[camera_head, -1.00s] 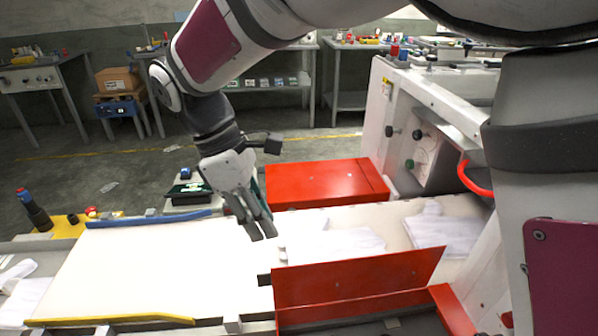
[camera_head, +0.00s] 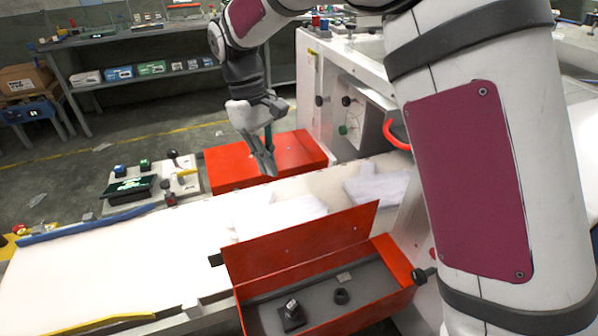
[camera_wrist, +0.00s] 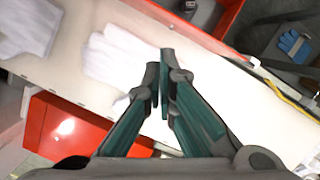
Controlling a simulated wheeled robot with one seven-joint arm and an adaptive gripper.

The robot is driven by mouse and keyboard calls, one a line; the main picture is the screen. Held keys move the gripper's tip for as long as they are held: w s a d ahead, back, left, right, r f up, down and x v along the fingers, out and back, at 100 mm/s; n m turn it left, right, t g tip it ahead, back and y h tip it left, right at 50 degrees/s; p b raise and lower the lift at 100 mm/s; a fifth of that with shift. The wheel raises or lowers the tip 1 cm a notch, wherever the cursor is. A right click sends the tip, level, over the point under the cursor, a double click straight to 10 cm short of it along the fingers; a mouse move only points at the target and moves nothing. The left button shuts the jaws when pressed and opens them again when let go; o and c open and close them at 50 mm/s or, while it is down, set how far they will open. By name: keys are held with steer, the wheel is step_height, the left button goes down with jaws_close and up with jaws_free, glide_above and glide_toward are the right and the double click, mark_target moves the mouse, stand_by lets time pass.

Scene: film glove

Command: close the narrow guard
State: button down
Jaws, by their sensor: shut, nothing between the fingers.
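Two red guards flank the white belt, and I cannot tell for sure which one the task calls narrow. The near red guard (camera_head: 300,245) stands open, its long, slim lid raised over a grey tray with black fittings. Part of this open guard shows at the top of the wrist view (camera_wrist: 200,36). The far red guard (camera_head: 250,163) is a low box with its top down; it shows at lower left in the wrist view (camera_wrist: 65,130). My gripper (camera_head: 268,168) is shut and empty, pointing down above the belt near the far guard, apart from the raised lid.
White gloves (camera_head: 285,212) lie on the belt (camera_head: 120,255) behind the lid. A machine housing (camera_head: 345,80) with black and green knobs stands at right. A small control panel (camera_head: 130,190) sits at left. My arm fills the right side.

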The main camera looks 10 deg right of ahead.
steer(key=w+d+m+y, duration=0.1)
steer(key=w+d+m, duration=0.35)
steer(key=d, duration=0.25)
steer(key=s+d+f+p, duration=0.2)
steer(key=s+f, duration=0.4)
steer(key=f, duration=0.4)
steer(key=shift+d+f+m+p, duration=0.15)
steer(key=shift+f+m+p, duration=0.3)
steer(key=shift+p, duration=0.25)
steer(key=shift+s+r, duration=0.1)
steer(key=shift+s, duration=0.1)
